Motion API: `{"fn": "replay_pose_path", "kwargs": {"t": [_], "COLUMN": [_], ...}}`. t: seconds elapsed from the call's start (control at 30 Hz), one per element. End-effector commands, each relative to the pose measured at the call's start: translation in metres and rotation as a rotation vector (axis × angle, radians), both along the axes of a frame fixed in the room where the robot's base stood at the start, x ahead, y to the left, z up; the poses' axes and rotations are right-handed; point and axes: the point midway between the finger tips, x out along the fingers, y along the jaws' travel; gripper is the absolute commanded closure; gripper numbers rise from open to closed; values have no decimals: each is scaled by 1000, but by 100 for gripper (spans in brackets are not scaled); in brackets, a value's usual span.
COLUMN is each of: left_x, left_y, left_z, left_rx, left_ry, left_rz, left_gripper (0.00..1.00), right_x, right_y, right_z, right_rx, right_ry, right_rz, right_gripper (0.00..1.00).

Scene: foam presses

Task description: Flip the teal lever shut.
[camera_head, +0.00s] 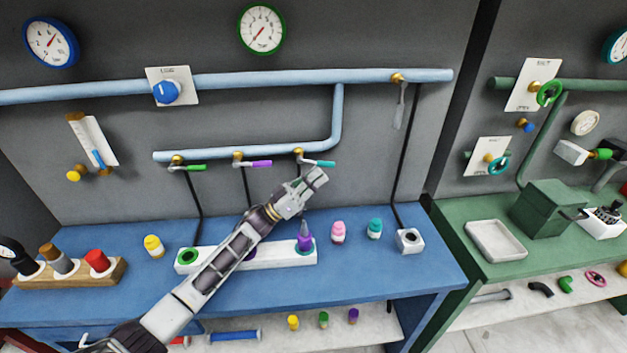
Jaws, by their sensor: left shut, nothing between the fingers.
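The teal lever (321,163) sticks out to the right from a brass valve (298,152) at the right part of the lower light-blue pipe. It lies roughly level, along the pipe. My left gripper (318,178) is shut and empty. In the picture its fingertips are just below the teal lever; I cannot tell whether they touch it. My left arm reaches up across the blue bench from the lower left. My right gripper is not in view.
A green lever (196,168) and a purple lever (261,163) sit left of the teal one. A white rack (280,257) and small bottles stand on the blue bench (400,275) below. A grey lever (400,105) hangs at the upper pipe's right end.

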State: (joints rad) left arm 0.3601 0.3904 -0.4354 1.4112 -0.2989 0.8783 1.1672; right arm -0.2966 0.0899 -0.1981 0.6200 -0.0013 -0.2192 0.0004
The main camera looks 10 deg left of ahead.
Motion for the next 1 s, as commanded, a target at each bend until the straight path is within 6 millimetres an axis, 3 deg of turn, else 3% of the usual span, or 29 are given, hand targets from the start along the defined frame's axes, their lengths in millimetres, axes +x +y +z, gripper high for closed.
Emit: {"fn": "replay_pose_path", "kwargs": {"t": [0.27,1.0], "left_x": [2,4], "left_y": [-5,-15], "left_z": [6,25], "left_rx": [-62,-68], "left_ry": [-22,-29], "left_rz": [0,-1], "left_gripper": [100,100], "right_x": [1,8], "right_y": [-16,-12], "right_z": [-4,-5], "right_rx": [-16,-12], "right_ry": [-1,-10], "right_rz": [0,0], "right_gripper": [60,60]}}
